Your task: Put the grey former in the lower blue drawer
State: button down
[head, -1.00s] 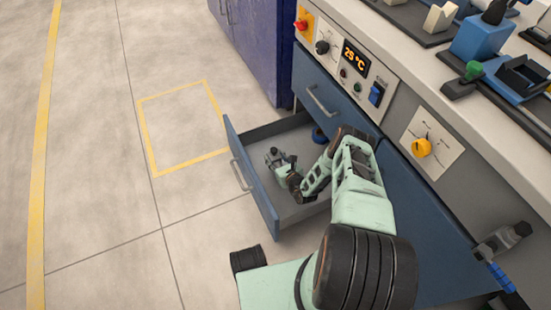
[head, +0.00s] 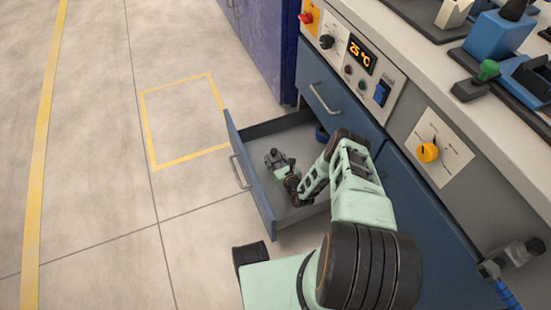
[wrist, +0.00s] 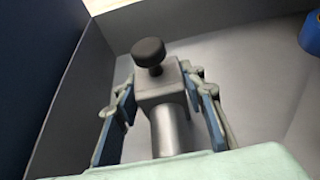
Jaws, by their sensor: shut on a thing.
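The lower blue drawer (head: 247,178) is pulled open below the control panel. My gripper (head: 279,165) is inside the open drawer, at its front part. In the wrist view my gripper (wrist: 165,112) is shut on the grey former (wrist: 160,95), which has a grey block, a metal cylinder and a dark round knob on top. The blue finger pads sit on both sides of the former. The former (head: 274,156) shows small in the head view, within the drawer's walls. I cannot tell whether it touches the drawer floor.
A blue round item (head: 321,133) lies at the back of the drawer; it also shows in the wrist view (wrist: 311,34). The closed upper drawer (head: 325,92) is above. The worktop (head: 415,50) holds several tools and fixtures. Open floor lies left.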

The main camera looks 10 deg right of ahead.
jog(key=c, duration=1.2)
grip_release()
jog(key=shift+f, duration=0.15)
jog(key=shift+c, duration=0.2)
